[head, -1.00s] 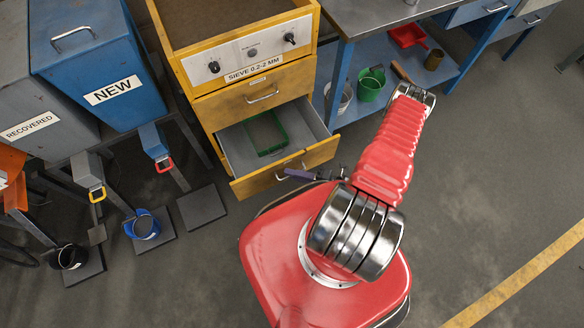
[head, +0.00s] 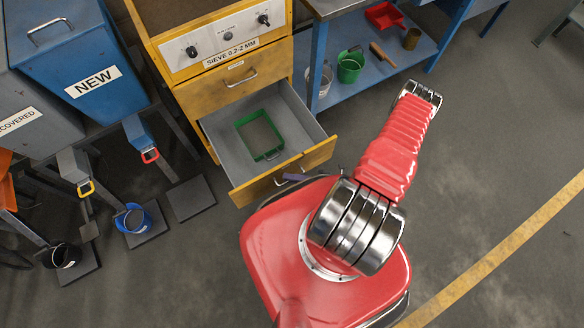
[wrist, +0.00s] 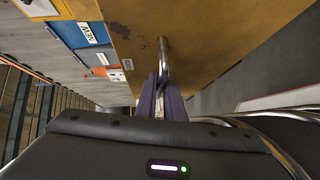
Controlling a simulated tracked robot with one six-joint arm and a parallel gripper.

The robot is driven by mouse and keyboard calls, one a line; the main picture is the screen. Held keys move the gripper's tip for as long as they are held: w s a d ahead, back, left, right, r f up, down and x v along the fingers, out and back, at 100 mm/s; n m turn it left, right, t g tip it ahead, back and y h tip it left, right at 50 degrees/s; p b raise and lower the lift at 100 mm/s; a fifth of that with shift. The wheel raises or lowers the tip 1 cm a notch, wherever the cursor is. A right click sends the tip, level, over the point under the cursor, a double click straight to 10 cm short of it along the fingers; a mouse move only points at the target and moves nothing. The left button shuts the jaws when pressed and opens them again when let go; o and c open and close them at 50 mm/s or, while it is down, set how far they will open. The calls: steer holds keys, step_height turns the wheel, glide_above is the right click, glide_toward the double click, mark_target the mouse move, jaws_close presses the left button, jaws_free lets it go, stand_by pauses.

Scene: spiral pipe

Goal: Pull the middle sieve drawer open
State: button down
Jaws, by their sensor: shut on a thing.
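The yellow sieve cabinet (head: 215,55) is in the head view, labelled SIEVE 0.2-2 MM. Its drawer under the panel (head: 229,85) is closed. The drawer below that (head: 222,140) stands far out, with a green-rimmed tray (head: 243,124) inside. My gripper (head: 298,178) is at this open drawer's front, partly hidden by my body. In the wrist view my purple fingers (wrist: 162,88) are shut on the metal bar handle (wrist: 163,56) on the drawer's yellow front (wrist: 215,40). Anything below the open drawer is hidden.
A blue NEW bin (head: 75,60) and chutes with buckets stand left. The floor (head: 480,170) at right is clear.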

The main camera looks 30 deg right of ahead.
steer(key=shift+f, duration=0.15)
steer(key=c, duration=1.9)
jaws_free()
steer(key=shift+o, duration=0.2)
steer(key=v, duration=1.3)
steer(key=shift+s+d, duration=0.25)
steer(key=shift+d, duration=0.05)
